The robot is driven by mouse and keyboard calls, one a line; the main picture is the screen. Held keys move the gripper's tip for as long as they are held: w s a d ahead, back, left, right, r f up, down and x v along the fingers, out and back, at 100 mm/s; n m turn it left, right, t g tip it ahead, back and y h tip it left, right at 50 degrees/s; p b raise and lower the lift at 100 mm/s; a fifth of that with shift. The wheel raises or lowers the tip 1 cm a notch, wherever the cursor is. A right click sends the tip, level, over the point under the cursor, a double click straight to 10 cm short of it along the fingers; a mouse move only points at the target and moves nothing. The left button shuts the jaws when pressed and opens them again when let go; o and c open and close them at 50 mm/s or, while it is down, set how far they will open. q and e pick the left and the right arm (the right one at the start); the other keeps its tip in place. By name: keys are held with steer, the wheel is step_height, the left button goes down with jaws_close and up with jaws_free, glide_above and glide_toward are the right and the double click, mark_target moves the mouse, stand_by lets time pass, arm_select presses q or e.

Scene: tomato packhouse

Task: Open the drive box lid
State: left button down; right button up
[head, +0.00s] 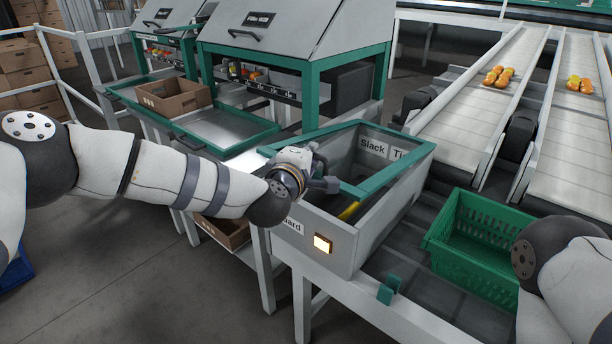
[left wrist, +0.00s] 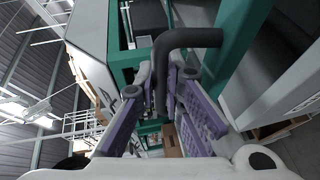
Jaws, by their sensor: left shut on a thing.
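My left gripper (head: 322,183) is at the lid's near left side. In the left wrist view, the purple fingers of my left gripper (left wrist: 166,82) are shut on a dark bent handle (left wrist: 197,38). My right arm shows at the right edge, but its gripper is out of view.
A green crate (head: 470,270) stands right of the box. Conveyor lanes (head: 482,85) with tomatoes run at the upper right. A brown carton (head: 170,103) sits on a green-edged metal table behind my left arm. A green bracket (head: 388,290) stands at the near edge.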

arm_select(q)
steer(key=w+d+r, duration=0.2)
steer(key=w+r, duration=0.2)
steer(key=r, duration=0.5)
steer(key=w+d+r, duration=0.3)
steer(key=w+r, duration=0.1)
steer(key=r, duration=0.5)
steer(key=shift+d+r, duration=0.3)
steer(key=shift+d, duration=0.05)
arm_select(e)
steer(key=shift+w+r, duration=0.2)
steer(key=shift+r, duration=0.05)
arm_select(q)
steer(key=c, duration=2)
jaws_free()
steer(key=shift+f, duration=0.1)
steer(key=shift+o, duration=0.2)
steer(key=v, duration=1.2)
